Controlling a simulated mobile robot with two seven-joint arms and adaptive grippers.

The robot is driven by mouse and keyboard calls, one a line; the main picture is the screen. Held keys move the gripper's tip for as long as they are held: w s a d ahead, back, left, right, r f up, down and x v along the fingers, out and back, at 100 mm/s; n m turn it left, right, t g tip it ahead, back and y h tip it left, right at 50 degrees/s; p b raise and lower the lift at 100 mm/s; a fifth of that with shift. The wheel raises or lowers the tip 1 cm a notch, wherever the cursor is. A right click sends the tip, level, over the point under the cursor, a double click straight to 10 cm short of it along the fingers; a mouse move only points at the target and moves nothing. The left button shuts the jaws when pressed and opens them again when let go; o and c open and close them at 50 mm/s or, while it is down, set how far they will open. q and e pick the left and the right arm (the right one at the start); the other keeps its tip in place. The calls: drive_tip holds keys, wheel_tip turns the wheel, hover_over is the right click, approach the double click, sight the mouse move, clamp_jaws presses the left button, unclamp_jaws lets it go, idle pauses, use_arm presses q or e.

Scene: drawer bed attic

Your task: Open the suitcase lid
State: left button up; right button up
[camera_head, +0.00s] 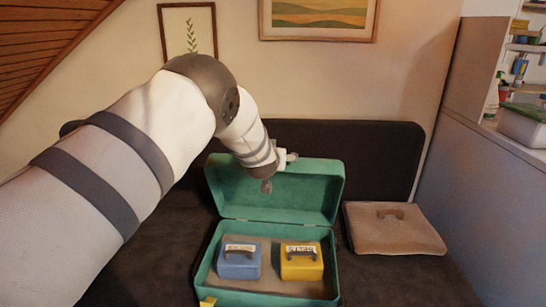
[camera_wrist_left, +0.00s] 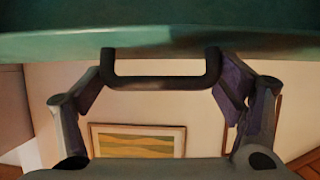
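The teal suitcase (camera_head: 333,268) stands on the dark bed with its lid (camera_head: 300,190) raised, roughly upright and leaning back. Inside lie a blue box (camera_head: 239,261) and a yellow box (camera_head: 301,261), each with a handle and label. My left gripper (camera_head: 279,170) is at the upper edge of the lid. In the left wrist view, the lid (camera_wrist_left: 160,18) fills the top, and its dark handle (camera_wrist_left: 160,82) lies between my spread fingers (camera_wrist_left: 160,95), which flank its two ends. Whether they touch it is unclear. My right gripper is out of view.
A beige case (camera_head: 390,229) with a handle lies on the bed to the right. A dark headboard (camera_head: 385,150) and wall stand behind the suitcase. A grey partition (camera_head: 485,190) with shelves bounds the right side. The bed is bare in front of the beige case.

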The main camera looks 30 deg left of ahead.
use_arm(q)
drive_tip(key=shift+o, duration=0.6)
drive_tip(key=shift+s, duration=0.1)
drive_tip(key=v, duration=1.2)
